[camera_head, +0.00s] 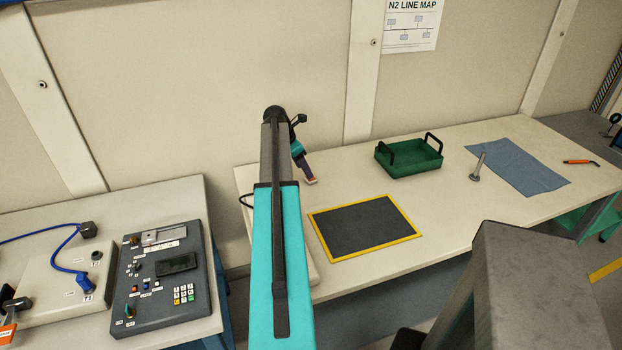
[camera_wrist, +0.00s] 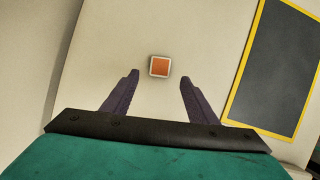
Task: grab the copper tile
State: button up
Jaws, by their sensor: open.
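The copper tile (camera_wrist: 159,66) is a small orange square with a pale rim. It lies on the light bench top in the wrist view, just beyond the fingertips and about midway between them. My gripper (camera_wrist: 158,77) has its two purple fingers spread apart with nothing between them. In the head view my gripper (camera_head: 308,178) points down over the left part of the bench, behind the black mat. A small pale patch shows at its tip there, and I cannot tell if it is the tile. The height of the fingers above the bench is unclear.
A black mat with a yellow border (camera_head: 313,222) lies in front of my gripper. A green tray with black handles (camera_head: 408,170), a metal post (camera_head: 476,170), a blue cloth (camera_head: 520,165) and an orange tool (camera_head: 580,162) are to the right. A control box (camera_head: 160,305) stands left.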

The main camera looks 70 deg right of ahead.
jog(key=shift+d+f, duration=0.1)
dwell(0.3)
jog(key=shift+p+x, duration=0.6)
jog(key=shift+x, duration=0.35)
jog(key=shift+p+x, duration=0.4)
jog(key=shift+x, duration=1.2)
jog(key=shift+s, duration=0.1)
jog(key=c, duration=1.1)
jog(key=shift+r, duration=0.25)
jog(key=shift+r+b, duration=1.25)
jog(key=shift+r, duration=3.6)
